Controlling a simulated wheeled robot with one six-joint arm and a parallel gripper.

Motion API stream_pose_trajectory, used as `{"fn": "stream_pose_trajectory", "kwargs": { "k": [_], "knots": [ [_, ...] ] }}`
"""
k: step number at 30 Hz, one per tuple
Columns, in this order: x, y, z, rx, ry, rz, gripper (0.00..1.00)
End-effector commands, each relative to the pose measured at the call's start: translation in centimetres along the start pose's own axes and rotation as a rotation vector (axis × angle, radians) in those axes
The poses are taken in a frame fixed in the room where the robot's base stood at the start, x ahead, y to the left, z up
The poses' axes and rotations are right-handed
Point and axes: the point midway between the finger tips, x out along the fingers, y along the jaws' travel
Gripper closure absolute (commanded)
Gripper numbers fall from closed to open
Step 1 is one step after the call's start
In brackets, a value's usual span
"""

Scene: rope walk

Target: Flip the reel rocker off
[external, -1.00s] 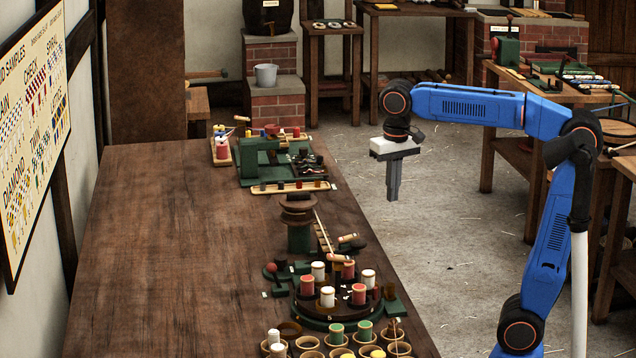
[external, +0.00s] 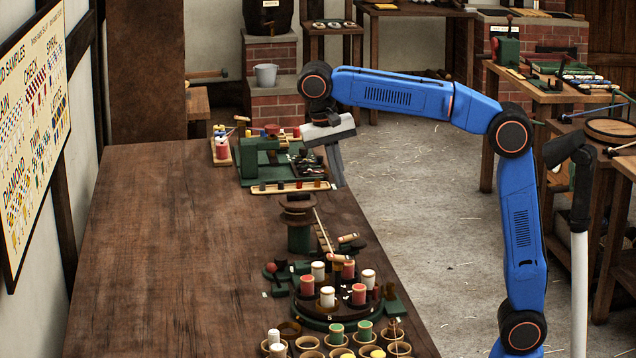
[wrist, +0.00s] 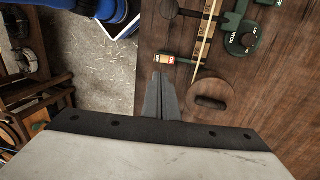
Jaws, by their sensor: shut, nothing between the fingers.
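No part that I can surely name as the reel rocker stands out. A dark bar lies across a round brown wooden top (wrist: 212,97) in the wrist view; I cannot tell whether it is the rocker. This top seems to belong to the green-posted stand (external: 299,207) in the external view. A green fitting with round parts and small pale labels (wrist: 241,38) lies farther up the wrist view. My gripper (external: 338,184) is shut and empty, tilted, over the bench's floor-side edge by the green machine (external: 262,160). Its fingertips (wrist: 161,76) show left of the wooden top.
A slanted wooden strip (wrist: 206,35) and a cream-and-red block (wrist: 165,58) lie near the wooden top. A round rack of spools (external: 335,310) and several cups stand at the front. The bench's left part (external: 160,240) is clear.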

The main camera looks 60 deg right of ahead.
Motion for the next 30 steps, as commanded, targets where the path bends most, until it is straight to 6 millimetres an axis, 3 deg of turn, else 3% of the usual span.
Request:
{"fn": "stream_pose_trajectory", "kwargs": {
  "k": [9,14,30],
  "knots": [
    [0.1,0.0,0.0,0.000,0.000,0.000,1.00],
    [1.3,0.0,0.0,0.000,-0.001,0.001,1.00],
    [10.4,0.1,0.0,0.000,-0.001,0.001,1.00]
  ]
}}
